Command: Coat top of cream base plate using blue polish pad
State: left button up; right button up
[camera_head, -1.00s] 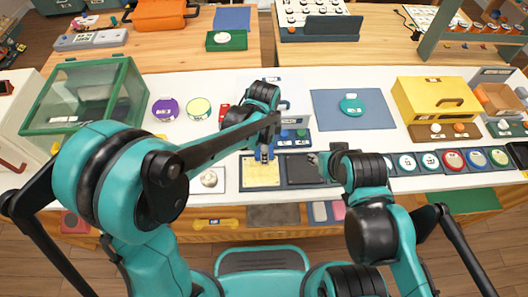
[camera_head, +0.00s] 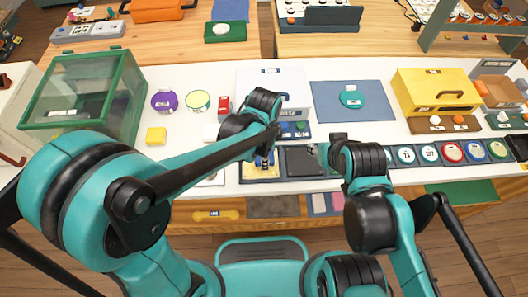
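The cream base plate (camera_head: 247,172) lies flat near the front edge of the white table, left of a dark square plate (camera_head: 301,160). My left arm partly covers it. My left gripper (camera_head: 264,161) points down over the plate, with a small blue piece at its tips that looks like the blue polish pad (camera_head: 265,160). I cannot tell whether the pad touches the plate. My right gripper (camera_head: 318,152) is beside the dark plate, away from the cream plate. Its fingers are small and partly hidden, and I see nothing held in it.
A green-framed clear case (camera_head: 85,95) stands at left, near a yellow block (camera_head: 156,136). A white box (camera_head: 285,80) and a blue tray (camera_head: 278,130) are behind my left gripper. A blue mat (camera_head: 375,105) and yellow box (camera_head: 437,92) are at right.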

pick_arm(q)
jog(key=shift+r+p, duration=2.35)
jog(key=shift+r, duration=0.65)
jog(key=shift+r, duration=0.1)
jog(key=shift+r+p, duration=1.25)
jog(key=shift+r, duration=0.25)
jog(key=shift+f, duration=0.1)
